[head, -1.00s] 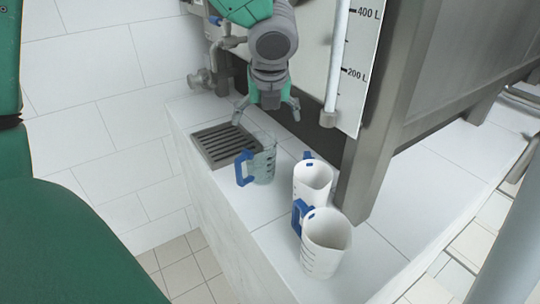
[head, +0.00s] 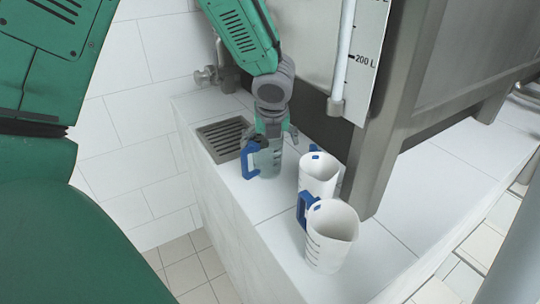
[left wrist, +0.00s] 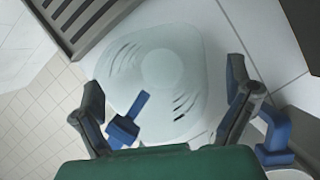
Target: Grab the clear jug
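The clear jug (head: 266,163) with a blue handle (head: 246,163) stands upright on the white tiled ledge, beside the drain grate. My left gripper (head: 270,136) is right above it, pointing down, with its fingers spread near the rim. In the left wrist view the jug (left wrist: 150,62) lies between the two open fingers of the gripper (left wrist: 165,90), and its blue handle (left wrist: 124,128) shows near the left finger. I cannot tell whether a finger touches the jug. My right gripper is not in view.
Two white jugs with blue handles, a farther one (head: 318,176) and a nearer one (head: 331,238), stand to the right on the ledge. The drain grate (head: 223,138) lies left of the clear jug. A steel tank leg (head: 380,155) rises behind the white jugs.

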